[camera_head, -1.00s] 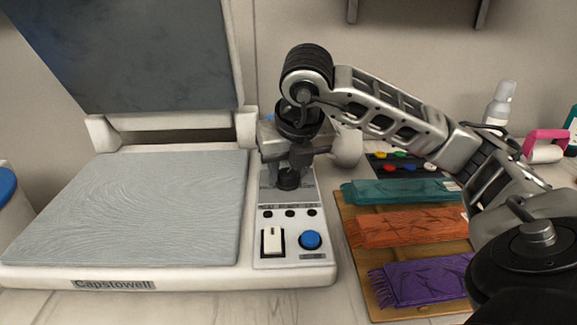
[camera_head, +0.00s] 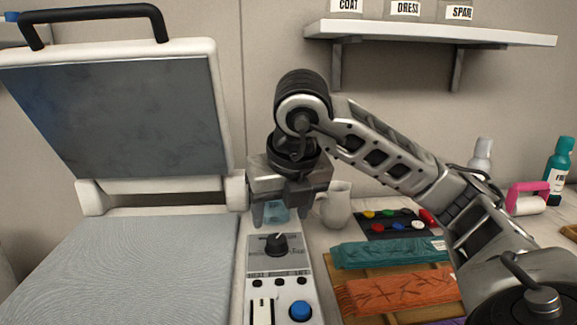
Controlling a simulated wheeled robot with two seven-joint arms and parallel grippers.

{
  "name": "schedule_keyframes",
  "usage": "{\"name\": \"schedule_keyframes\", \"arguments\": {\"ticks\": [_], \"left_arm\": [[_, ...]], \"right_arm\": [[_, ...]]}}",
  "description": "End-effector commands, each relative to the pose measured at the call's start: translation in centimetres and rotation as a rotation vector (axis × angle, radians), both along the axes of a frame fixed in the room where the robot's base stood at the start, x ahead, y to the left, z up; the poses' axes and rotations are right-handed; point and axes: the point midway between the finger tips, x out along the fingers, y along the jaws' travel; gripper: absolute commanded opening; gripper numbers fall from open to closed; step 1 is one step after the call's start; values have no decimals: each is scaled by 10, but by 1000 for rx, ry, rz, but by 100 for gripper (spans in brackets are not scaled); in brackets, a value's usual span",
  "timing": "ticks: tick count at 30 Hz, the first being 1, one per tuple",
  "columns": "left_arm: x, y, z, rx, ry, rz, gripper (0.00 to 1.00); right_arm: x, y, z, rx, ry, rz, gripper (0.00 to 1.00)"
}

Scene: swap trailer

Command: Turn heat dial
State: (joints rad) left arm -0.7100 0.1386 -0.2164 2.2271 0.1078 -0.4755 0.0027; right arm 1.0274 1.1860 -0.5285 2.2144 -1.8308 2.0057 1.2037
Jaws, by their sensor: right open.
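The heat dial (camera_head: 276,244) is a round black knob with a pale pointer mark, on the light control panel (camera_head: 257,268) to the right of the open press. Its pointer faces roughly up. My right gripper (camera_head: 272,218) is open, with its fingers pointing down just above and behind the dial, apart from it. The lettering around the dial is too small to read. My left gripper is out of view.
The press lid (camera_head: 125,115) stands raised at left above the grey pad (camera_head: 130,270). A switch (camera_head: 261,310) and blue button (camera_head: 300,311) sit below the dial. A shelf (camera_head: 430,33) hangs above.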

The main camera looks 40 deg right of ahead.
Motion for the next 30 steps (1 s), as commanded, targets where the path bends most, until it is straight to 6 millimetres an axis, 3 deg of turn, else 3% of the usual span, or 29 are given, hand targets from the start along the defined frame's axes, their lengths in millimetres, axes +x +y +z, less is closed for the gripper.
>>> {"name": "schedule_keyframes", "arguments": {"ticks": [1,3,9,15,30], "left_arm": [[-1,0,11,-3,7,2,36],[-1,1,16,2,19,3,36],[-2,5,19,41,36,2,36],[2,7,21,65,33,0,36],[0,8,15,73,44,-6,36]], "right_arm": [[-5,1,22,-4,-7,0,59],[-10,4,39,-4,-6,-2,59],[-24,10,70,-2,-4,-2,59],[-30,13,82,-2,0,-2,59],[-30,14,81,-1,2,-2,59]]}}
